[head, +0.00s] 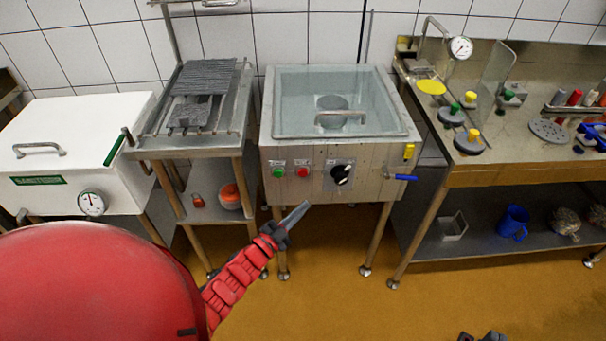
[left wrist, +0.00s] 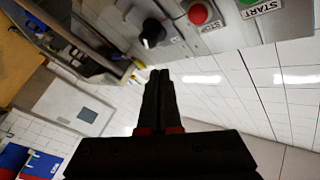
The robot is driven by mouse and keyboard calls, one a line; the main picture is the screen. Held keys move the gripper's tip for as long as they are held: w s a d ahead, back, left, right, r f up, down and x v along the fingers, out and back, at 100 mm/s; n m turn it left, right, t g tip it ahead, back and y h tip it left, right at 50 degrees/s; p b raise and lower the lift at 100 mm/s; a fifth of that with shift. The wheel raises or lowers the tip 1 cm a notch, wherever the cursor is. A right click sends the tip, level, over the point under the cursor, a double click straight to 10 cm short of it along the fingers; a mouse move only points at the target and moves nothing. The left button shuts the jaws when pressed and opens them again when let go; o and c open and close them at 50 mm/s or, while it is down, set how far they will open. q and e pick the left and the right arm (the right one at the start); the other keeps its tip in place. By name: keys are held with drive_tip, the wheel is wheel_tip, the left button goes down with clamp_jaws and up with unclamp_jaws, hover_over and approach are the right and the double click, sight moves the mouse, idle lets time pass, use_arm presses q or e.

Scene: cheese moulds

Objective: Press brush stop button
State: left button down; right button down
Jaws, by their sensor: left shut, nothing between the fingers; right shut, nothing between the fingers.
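The red stop button (head: 303,172) is on the front panel of the steel basin unit (head: 270,155), between the green start button (head: 278,172) and a black knob (head: 342,173). In the left wrist view the red button (left wrist: 198,14) sits by its STOP label, with the green button (left wrist: 248,2) and the knob (left wrist: 152,32) beside it. My left gripper (head: 303,207) is shut and empty, below and in front of the panel, apart from the buttons. Its closed fingers (left wrist: 160,75) also show in the wrist view. My right gripper (head: 481,337) shows only partly at the bottom edge, shut and empty.
A blue-handled tap (head: 400,177) sticks out at the unit's right. A white chest (head: 75,135) and a rack table (head: 190,145) stand to the left. A steel bench (head: 500,176) with several tools stands to the right. The floor in front is clear.

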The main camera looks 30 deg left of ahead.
sight(303, 172)
use_arm(q)
drive_tip(key=w+a+b, duration=0.3)
drive_tip(key=w+a, duration=0.1)
drive_tip(key=w, duration=0.3)
drive_tip(key=shift+w+a+b, duration=0.25)
drive_tip(key=shift+w+b, duration=0.05)
drive_tip(key=shift+a, duration=0.1)
idle(2.0)
drive_tip(key=shift+w+a, duration=0.2)
drive_tip(key=shift+w, duration=0.1)
